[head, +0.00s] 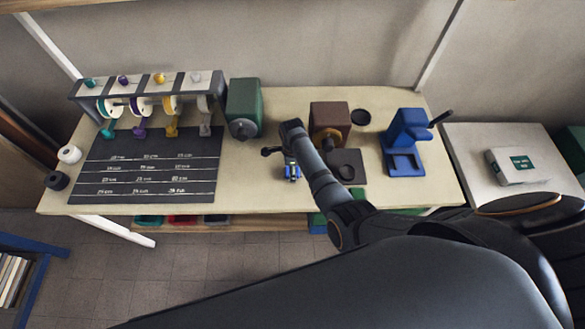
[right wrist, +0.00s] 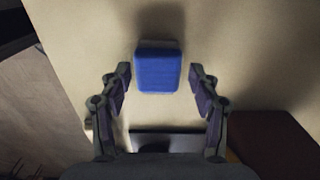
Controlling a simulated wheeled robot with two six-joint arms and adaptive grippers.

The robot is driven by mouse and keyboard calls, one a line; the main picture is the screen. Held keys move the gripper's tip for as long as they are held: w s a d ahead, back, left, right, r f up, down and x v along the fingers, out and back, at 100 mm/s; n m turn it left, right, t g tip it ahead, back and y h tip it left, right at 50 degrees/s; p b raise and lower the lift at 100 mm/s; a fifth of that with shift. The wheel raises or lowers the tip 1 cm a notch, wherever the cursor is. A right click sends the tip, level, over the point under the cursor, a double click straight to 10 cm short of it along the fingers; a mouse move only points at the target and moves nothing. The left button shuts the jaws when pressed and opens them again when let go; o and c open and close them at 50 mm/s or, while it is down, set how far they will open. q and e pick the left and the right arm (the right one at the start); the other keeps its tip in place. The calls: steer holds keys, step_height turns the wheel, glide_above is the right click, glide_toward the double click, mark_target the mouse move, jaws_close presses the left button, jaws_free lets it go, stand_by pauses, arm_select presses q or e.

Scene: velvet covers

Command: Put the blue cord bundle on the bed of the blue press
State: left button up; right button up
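The blue cord bundle (right wrist: 158,72) lies on the pale bench top, and only a small part of it (head: 292,173) shows in the head view beside my right arm. My right gripper (right wrist: 160,76) is open, with one finger on each side of the bundle and a small gap to each. In the head view this gripper (head: 291,166) is low over the bench, partly hidden by its own arm. The blue press (head: 408,128) stands to the right on the bench, its flat bed (head: 403,163) at the front and looking empty. My left gripper is not in view.
A brown press (head: 330,117) with a dark plate (head: 347,168) stands between the bundle and the blue press. A green machine (head: 244,105), a spool rack (head: 150,95) and a dark mat (head: 150,170) are to the left.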

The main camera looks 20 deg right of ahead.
steer(key=shift+d, duration=0.1)
steer(key=shift+r, duration=0.2)
step_height(320, 180, up, 8)
steer(key=p, duration=0.7)
steer(key=shift+f, duration=0.2)
steer(key=shift+r, duration=2.25)
